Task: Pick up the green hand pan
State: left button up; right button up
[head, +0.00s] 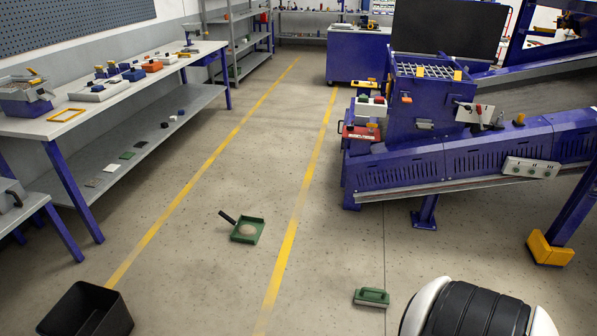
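The green hand pan (248,231) lies on the concrete floor between the two yellow lines, closer to the right-hand line. It is a shallow square pan with a black handle (227,217) pointing to the upper left and slightly raised. A small patch of light tan material (247,230) shows inside it. Neither of my grippers shows in the head view.
A green block-like tool (371,297) lies on the floor at the lower right. A black bin (88,312) stands at the lower left. A workbench (190,50) with a lower shelf runs along the left; a blue machine (420,160) stands right. The floor around the pan is clear.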

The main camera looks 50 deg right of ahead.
aim_at(248, 229)
jog(key=i+l+z, duration=0.3)
jog(key=i+z, duration=0.15)
jog(key=i+l+z, duration=0.15)
jog(key=i+z, duration=0.7)
jog(key=i+j+z, duration=0.4)
jog(key=i, duration=0.2)
jog(key=l, duration=0.1)
